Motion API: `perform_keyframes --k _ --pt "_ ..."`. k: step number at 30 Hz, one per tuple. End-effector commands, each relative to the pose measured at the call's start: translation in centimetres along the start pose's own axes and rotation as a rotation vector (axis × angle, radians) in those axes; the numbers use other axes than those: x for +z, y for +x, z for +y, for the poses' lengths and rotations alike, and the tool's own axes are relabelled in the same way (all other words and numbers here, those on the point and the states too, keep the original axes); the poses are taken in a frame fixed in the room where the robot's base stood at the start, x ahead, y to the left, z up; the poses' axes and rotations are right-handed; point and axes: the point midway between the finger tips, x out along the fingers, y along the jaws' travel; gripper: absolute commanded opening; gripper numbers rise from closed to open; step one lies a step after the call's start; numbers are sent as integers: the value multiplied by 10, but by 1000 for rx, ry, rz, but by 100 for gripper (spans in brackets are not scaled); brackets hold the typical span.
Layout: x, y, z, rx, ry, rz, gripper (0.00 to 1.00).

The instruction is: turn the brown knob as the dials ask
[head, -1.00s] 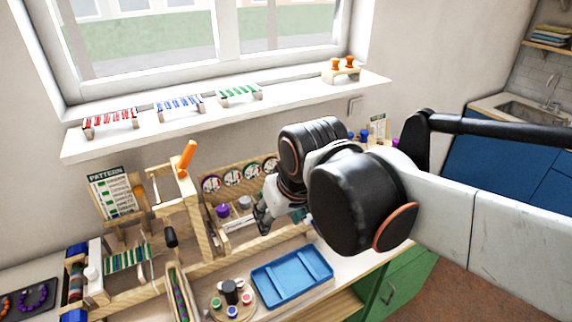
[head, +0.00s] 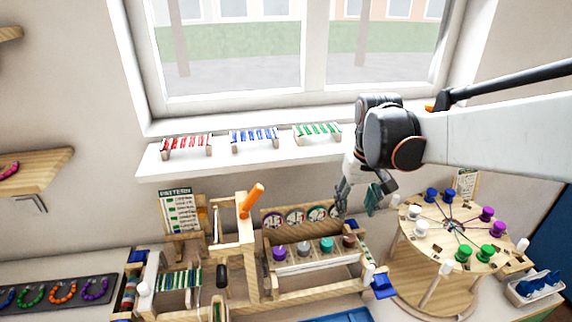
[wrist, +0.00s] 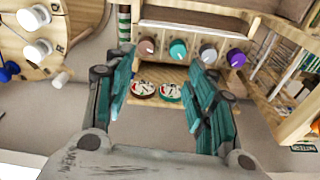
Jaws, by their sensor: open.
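The brown knob (head: 348,240) is the rightmost in a row on a wooden stand. Left of it are the teal knob (head: 326,244), grey knob (head: 303,248) and purple knob (head: 279,253). In the wrist view the brown knob (wrist: 146,46) is leftmost of the row. Dials (head: 294,218) stand on the board behind; my gripper partly covers the right end of that row. Two dials (wrist: 143,88) show between my fingers in the wrist view, too small to read. My gripper (head: 358,203) is open and empty, above the brown knob and apart from it.
A round wooden table (head: 428,235) with coloured spools stands right of the knob stand. A wooden frame with an orange handle (head: 252,200) stands left. The windowsill (head: 220,160) with bead racks is behind, near my arm.

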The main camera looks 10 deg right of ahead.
Motion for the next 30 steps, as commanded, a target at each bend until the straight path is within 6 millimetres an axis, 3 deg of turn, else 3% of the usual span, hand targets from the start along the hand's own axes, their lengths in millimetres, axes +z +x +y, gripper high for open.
perform_keyframes --k 4,11,19,30 --pt "-28 20 16 -1 -6 -54 51" --pt "-48 42 30 -6 -15 -106 51" --pt "-48 63 32 -6 -17 -114 51" --pt "-39 134 31 -6 -17 -113 51"
